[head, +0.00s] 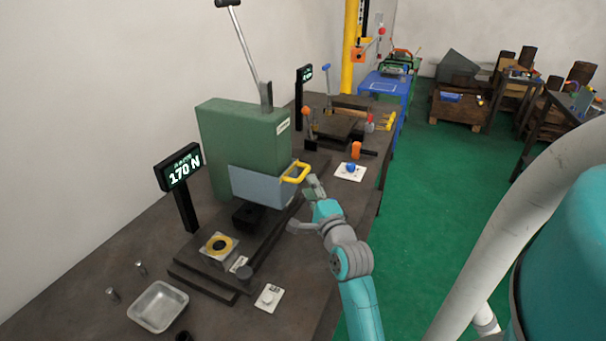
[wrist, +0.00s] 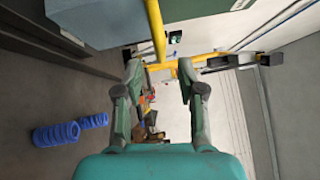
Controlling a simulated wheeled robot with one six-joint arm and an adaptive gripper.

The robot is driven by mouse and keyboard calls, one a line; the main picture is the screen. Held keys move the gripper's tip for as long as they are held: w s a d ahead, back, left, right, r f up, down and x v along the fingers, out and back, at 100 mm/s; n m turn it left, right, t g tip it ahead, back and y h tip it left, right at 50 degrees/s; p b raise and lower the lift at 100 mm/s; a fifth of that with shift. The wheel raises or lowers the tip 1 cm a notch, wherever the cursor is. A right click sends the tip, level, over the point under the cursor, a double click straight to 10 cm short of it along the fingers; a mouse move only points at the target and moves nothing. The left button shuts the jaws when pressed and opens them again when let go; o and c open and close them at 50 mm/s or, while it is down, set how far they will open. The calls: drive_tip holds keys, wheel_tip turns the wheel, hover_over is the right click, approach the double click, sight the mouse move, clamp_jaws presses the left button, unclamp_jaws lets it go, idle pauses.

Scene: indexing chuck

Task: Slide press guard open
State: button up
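The press guard (head: 262,187) is a blue-grey panel on the front of the green press (head: 245,140), with a yellow handle (head: 297,172) at its right end. My gripper (head: 306,206) is beside the guard's right end, just below and in front of the handle. In the wrist view, the guard (wrist: 105,22) fills the upper left and the handle (wrist: 156,28) comes down from the top, ahead of the gap between the fingers. My gripper (wrist: 160,75) is open with nothing held between the fingers. Whether a finger touches the handle is not clear.
A lever (head: 247,50) rises from the press. A display (head: 182,172) reading 170 N stands to its left. The die block (head: 214,255), a metal tray (head: 158,305) and a white button plate (head: 269,298) are on the bench.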

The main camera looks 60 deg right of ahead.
sight(303, 172)
drive_tip(key=shift+x, duration=3.1)
drive_tip(key=shift+a, duration=0.1)
clamp_jaws()
